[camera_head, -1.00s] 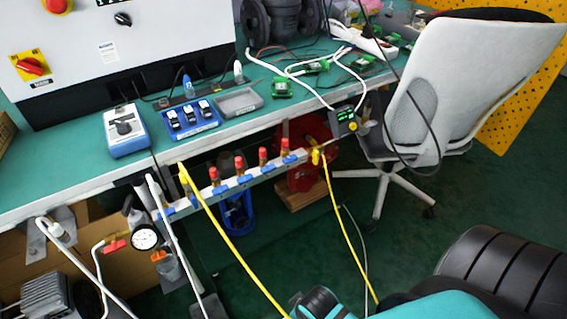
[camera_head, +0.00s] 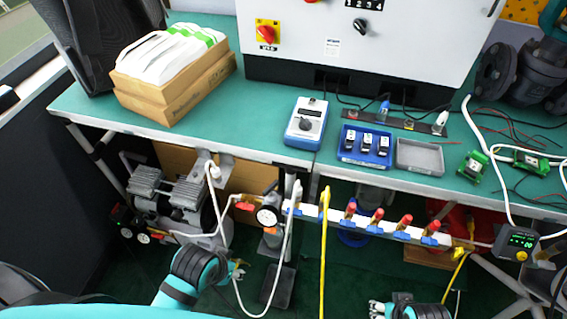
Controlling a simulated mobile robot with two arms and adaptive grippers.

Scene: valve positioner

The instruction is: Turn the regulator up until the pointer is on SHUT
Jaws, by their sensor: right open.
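No part is clearly marked as the regulator. A round white gauge (camera_head: 268,216) with a red-handled valve (camera_head: 244,205) beside it hangs below the bench edge. A small box with a green display and yellow knob (camera_head: 522,256) is mounted at the bench's right front. The large dark flanged valve (camera_head: 535,70) stands at the back right, cut off by the frame. I see no SHUT mark or pointer. My right gripper (camera_head: 378,309) is open, low at the bottom edge, well below the bench and touching nothing I can make out.
A manifold with several red-topped valves (camera_head: 377,218) runs under the bench edge. Yellow and white hoses hang in front. A compressor (camera_head: 180,195) stands below left. The bench (camera_head: 230,120) holds cardboard boxes (camera_head: 172,85), a blue meter (camera_head: 306,122), trays and a grey control cabinet (camera_head: 400,50).

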